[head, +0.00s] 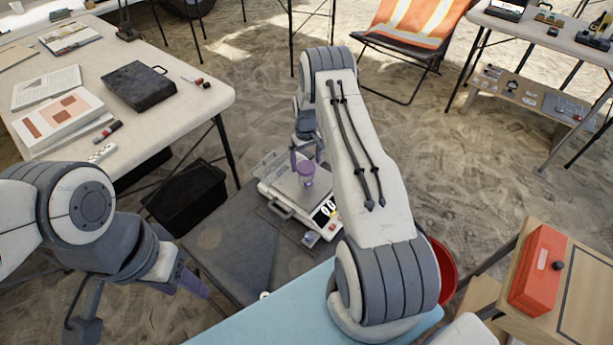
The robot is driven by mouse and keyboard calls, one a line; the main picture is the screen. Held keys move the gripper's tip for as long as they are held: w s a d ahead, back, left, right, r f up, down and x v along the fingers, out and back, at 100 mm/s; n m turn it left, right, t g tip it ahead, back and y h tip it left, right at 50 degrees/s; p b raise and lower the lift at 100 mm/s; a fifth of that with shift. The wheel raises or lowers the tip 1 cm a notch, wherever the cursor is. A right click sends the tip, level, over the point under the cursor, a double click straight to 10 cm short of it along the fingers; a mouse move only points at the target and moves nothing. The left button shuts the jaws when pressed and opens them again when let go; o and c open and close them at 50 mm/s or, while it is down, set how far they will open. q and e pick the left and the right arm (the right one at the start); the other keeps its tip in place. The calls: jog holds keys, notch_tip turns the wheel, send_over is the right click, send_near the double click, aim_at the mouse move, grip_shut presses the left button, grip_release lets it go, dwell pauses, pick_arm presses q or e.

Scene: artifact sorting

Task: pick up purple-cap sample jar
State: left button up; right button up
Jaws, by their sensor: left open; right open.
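A small sample jar with a purple cap (306,169) stands upright on the pan of a white scale (275,201), near the middle of the head view. My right gripper (306,157) is open, with its fingers pointing down at the jar's cap. One finger shows on the left of the cap and one behind or to its right; I cannot tell whether they touch it. My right arm covers part of the scale's right side. My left gripper (140,304) is open and empty at the lower left, away from the jar.
The scale stands on a dark grey surface (228,248) beside a light blue surface (290,318). A white table (170,110) with books and a dark case (138,85) is at the upper left. A black bin (190,200) is on the sand. A red box (538,270) is at the right.

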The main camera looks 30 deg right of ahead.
aim_at(306, 166)
notch_tip(306, 166, down, 5)
jog(key=shift+r, duration=0.2)
jog(key=c, duration=1.2)
jog(key=shift+c, duration=0.2)
